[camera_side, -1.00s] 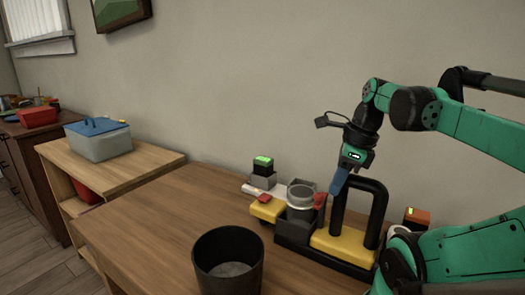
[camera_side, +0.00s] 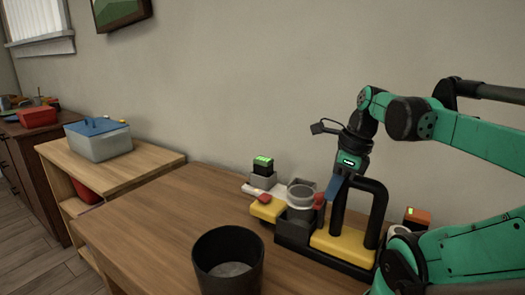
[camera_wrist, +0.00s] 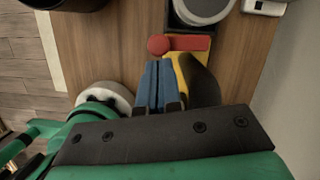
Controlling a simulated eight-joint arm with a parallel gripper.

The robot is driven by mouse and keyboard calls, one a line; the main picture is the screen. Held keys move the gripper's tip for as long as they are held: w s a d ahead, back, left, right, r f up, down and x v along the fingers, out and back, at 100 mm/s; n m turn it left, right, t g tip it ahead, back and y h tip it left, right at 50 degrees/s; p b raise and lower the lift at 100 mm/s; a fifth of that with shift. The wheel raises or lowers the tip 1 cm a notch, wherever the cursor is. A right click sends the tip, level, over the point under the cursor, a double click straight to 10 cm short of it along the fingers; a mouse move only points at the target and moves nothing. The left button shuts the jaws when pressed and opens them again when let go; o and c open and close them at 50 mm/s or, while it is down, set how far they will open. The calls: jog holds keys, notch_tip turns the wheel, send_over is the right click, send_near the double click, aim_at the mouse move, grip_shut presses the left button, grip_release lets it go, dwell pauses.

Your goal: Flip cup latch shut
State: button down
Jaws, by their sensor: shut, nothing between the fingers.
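The cup (camera_side: 301,196) is grey and round, and sits upright in a dark holder on the yellow and black fixture (camera_side: 340,246). It also shows at the top of the wrist view (camera_wrist: 200,8). The red latch (camera_side: 319,201) is at the cup's right side, partly hidden in the side view. In the wrist view the latch (camera_wrist: 180,44) has a round red knob at its left end and lies just below the cup. My gripper (camera_side: 331,198) has blue fingers, shut together and empty, pointing down beside the latch. In the wrist view the fingertips (camera_wrist: 155,66) appear just below the red knob; contact cannot be told.
A black handle arch (camera_side: 375,195) stands on the fixture close to my gripper's right. An open black bin (camera_side: 228,262) stands at the table's front. A small device with a green light (camera_side: 263,166) sits behind the fixture. The wooden table (camera_side: 150,215) is clear at left.

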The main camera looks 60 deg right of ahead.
jog(key=shift+w+a, duration=0.2)
jog(key=shift+w, duration=0.1)
dwell(0.4)
jog(key=shift+w+a, duration=0.1)
jog(key=shift+w, duration=0.05)
jog(key=shift+w+a+m+h, duration=0.1)
jog(key=shift+w+m+h, duration=0.2)
jog(key=shift+m, duration=0.5)
jog(key=w, duration=0.3)
jog(key=shift+w+d, duration=0.2)
jog(key=shift+s+d, duration=0.55)
jog(key=shift+s, duration=0.1)
jog(key=shift+r, duration=0.1)
